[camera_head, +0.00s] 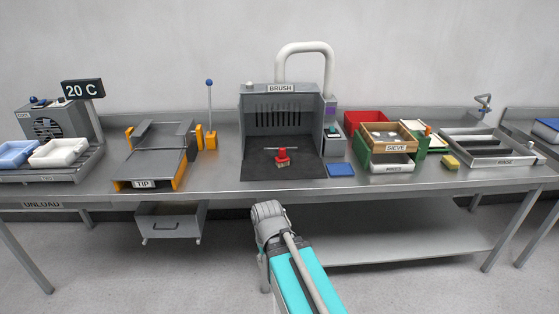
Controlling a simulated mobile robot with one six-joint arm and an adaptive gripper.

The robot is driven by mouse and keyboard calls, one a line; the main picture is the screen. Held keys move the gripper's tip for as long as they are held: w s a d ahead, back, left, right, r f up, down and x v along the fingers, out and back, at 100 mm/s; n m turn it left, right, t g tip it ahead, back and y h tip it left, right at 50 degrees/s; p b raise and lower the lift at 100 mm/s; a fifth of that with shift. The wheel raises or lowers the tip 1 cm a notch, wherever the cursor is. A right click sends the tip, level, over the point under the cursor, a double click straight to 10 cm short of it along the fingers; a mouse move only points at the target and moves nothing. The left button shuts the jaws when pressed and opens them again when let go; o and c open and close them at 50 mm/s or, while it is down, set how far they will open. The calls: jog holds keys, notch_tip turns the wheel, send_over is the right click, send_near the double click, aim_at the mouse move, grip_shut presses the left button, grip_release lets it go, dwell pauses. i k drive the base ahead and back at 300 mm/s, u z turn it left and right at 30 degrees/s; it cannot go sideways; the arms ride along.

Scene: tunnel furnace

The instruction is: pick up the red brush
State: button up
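The red brush (283,155) stands on the dark floor of the grey booth labelled BRUSH (245,120), in the middle of the bench. It has a red body and pale bristles at its lower front. My arm reaches up from the bottom of the picture, and its visible end is in front of the bench's front edge, below and apart from the brush. The fingers of my gripper cannot be made out from this view.
The steel bench (225,183) runs across the view. A blue pad (341,170) lies right of the booth. The wooden SIEVE box (396,147), green bins and a yellow sponge (450,162) stand further right. The TIP station (150,165) is left. A white pipe (304,47) arches above.

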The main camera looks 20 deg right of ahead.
aim_at(283, 160)
jog(key=z, duration=0.05)
jog(key=i, duration=1)
